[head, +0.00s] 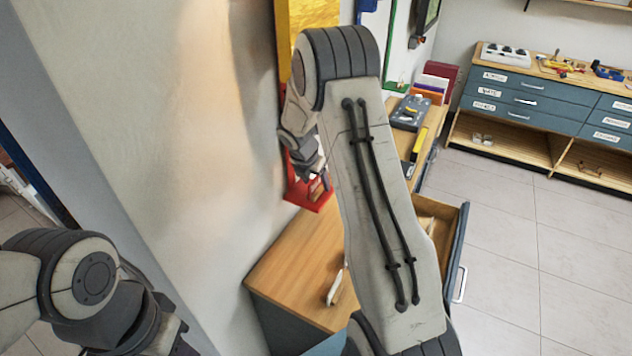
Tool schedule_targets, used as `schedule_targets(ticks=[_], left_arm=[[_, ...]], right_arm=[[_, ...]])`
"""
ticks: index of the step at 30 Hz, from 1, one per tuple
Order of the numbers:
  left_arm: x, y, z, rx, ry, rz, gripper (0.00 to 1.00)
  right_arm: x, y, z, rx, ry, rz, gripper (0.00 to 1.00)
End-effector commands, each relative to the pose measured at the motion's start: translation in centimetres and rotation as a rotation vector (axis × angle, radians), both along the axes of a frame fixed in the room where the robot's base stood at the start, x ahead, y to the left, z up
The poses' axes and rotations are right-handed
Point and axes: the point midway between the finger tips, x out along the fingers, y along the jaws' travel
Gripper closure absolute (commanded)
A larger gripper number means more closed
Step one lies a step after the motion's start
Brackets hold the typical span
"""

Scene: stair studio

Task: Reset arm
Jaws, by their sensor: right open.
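My right arm rises through the middle of the head view and bends over at the top. Its gripper (317,180) hangs small and dark in front of a red holder (313,198) on the wall. The gripper is open. I cannot tell whether it touches the holder, and the arm link covers part of that area. My left arm shows at the lower left as a grey and black joint; its gripper is not in view.
Below is a wooden cabinet top (300,262) with a white item (336,288) on it. An open drawer (457,232) juts out to the right. A blue drawer unit (535,105) stands at the back right. The tiled floor (500,215) between is clear.

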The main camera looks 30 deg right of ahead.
Motion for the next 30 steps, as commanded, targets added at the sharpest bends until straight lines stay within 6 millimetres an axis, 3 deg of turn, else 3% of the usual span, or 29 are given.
schedule_targets(ticks=[11,19,22,26,30], left_arm=[[0.0,0.0,-0.6,0.0,0.0,0.0,0.64],[0.0,0.0,-0.6,0.0,0.0,0.0,0.64],[0.0,0.0,-0.6,0.0,0.0,0.0,0.64],[0.0,0.0,-0.6,0.0,0.0,0.0,0.64],[0.0,0.0,-0.6,0.0,0.0,0.0,0.64]], right_arm=[[-1.0,2.0,5.5,-0.001,-0.004,0.002,0.29],[-1.2,2.4,6.4,0.002,-0.001,0.001,0.29],[-1.4,3.4,6.7,0.014,-0.012,-0.02,0.29],[-2.8,7.7,8.0,0.077,-0.055,-0.127,0.29],[-7.3,16.2,10.2,0.219,-0.117,-0.375,0.29]])
